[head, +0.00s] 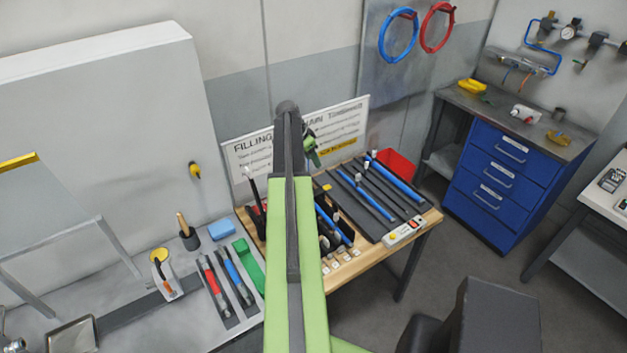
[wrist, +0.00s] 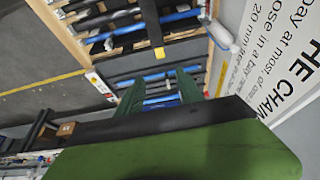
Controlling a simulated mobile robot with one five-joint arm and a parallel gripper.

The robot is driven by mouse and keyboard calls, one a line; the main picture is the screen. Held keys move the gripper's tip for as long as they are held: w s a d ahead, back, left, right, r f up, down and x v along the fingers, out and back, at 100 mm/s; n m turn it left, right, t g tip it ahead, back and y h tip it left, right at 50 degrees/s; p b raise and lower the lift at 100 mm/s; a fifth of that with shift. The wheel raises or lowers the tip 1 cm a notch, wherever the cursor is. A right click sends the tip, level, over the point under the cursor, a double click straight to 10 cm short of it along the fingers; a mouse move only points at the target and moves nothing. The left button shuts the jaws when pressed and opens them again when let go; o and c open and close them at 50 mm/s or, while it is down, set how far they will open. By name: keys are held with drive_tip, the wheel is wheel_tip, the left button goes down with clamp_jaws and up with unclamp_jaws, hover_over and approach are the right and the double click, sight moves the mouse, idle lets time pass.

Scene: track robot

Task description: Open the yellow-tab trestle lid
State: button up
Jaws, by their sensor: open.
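A small yellow tab (head: 326,187) shows at the left edge of a dark ribbed panel (head: 408,206) on the wooden trestle table (head: 428,222). I take this panel to be the lid, though the pictures do not settle it. It lies flat, with blue rods on it. A yellow tab also shows in the wrist view (wrist: 160,53), just beyond the fingertips. My gripper (head: 311,148) is above the back of the table, partly hidden by my arm. In the wrist view my gripper (wrist: 160,92) is open, with a blue rod seen between its fingers and nothing visibly held.
A lettered white sign (head: 240,158) stands behind the table. A white-and-red control box (head: 404,231) sits at the front right. A red bin (head: 398,163) is at the back right. A grey bench (head: 135,325) with tools is left; a blue drawer cabinet (head: 510,160) is right.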

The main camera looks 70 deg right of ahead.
sight(328, 187)
drive_tip(key=b+x, duration=1.6)
drive_tip(key=x, duration=0.1)
drive_tip(key=shift+w+f, duration=0.1)
drive_tip(key=shift+f, duration=0.25)
drive_tip(key=shift+r, duration=0.1)
clamp_jaws()
idle(0.5)
